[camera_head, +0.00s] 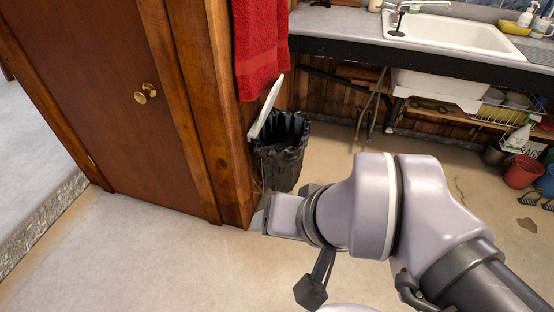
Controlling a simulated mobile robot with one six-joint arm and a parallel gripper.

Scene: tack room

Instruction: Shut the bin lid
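The bin (281,158) is a dark container lined with a black bag, standing on the floor beside the wooden corner post. Its pale lid (266,106) is raised, tilted up on the left side against the post, so the mouth is uncovered. My gripper (311,240) is in front of and below the bin in the picture, apart from the lid. Its dark fingers appear spread wide, with nothing seen between them. My wrist hides part of the floor near the bin.
A red towel (261,48) hangs just above the lid. A brown door (101,91) with a brass knob is at the left. A counter with a white sink (452,34) runs behind. A red bucket (521,171) stands at right. The left foreground floor is clear.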

